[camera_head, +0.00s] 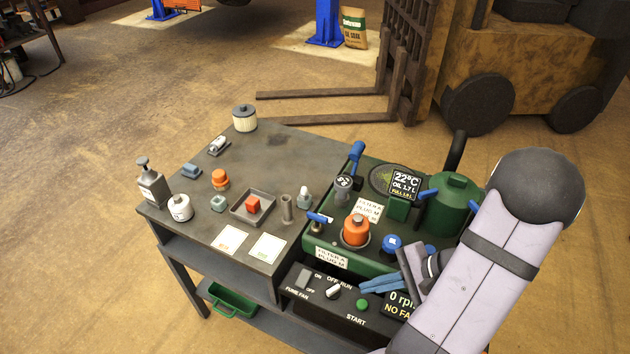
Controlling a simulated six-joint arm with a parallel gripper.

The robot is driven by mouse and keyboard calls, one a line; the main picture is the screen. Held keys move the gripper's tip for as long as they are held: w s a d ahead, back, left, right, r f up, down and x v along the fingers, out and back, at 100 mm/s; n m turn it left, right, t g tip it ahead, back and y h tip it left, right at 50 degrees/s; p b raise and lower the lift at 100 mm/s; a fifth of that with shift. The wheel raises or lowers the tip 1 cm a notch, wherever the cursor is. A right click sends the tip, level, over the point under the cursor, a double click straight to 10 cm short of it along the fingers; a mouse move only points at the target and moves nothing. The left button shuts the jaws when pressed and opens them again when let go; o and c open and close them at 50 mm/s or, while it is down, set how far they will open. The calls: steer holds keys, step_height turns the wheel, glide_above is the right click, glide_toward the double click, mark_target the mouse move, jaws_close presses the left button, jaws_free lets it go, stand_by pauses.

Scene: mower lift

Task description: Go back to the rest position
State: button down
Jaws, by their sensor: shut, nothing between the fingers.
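My gripper (368,286) has blue fingers that are shut and empty. It hangs in front of the green mower engine unit (318,242), just above its black control panel (318,301), pointing left. My pale arm comes in from the right and hides part of the panel and the unit's right side. An orange cap or filter (356,230) sits upright on the unit. A blue cap (392,243) is just behind my gripper. A blue-handled lever (357,155) stands at the back.
A forklift (440,60) stands behind.

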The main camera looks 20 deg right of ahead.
steer(key=s+f+n+g+h, duration=0.2)
steer(key=s+n+g+h, duration=0.2)
steer(key=s+g, duration=0.55)
steer(key=w+a+r+n+t+h+p, duration=0.1)
steer(key=w+a+r+n+t+h, duration=0.2)
steer(key=w+a+r+n, duration=0.3)
steer(key=a+r+n+t, duration=0.1)
steer(key=a+r+n, duration=0.2)
steer(key=a+n, duration=0.2)
steer(key=shift+w+a+r+n+h+p, duration=0.15)
steer(key=shift+a+n+h+p, duration=0.15)
steer(key=shift+a+n+h, duration=0.1)
steer(key=shift+t, duration=0.25)
stand_by(0.4)
step_height(320, 180, down, 78)
steer(key=b, duration=7.8)
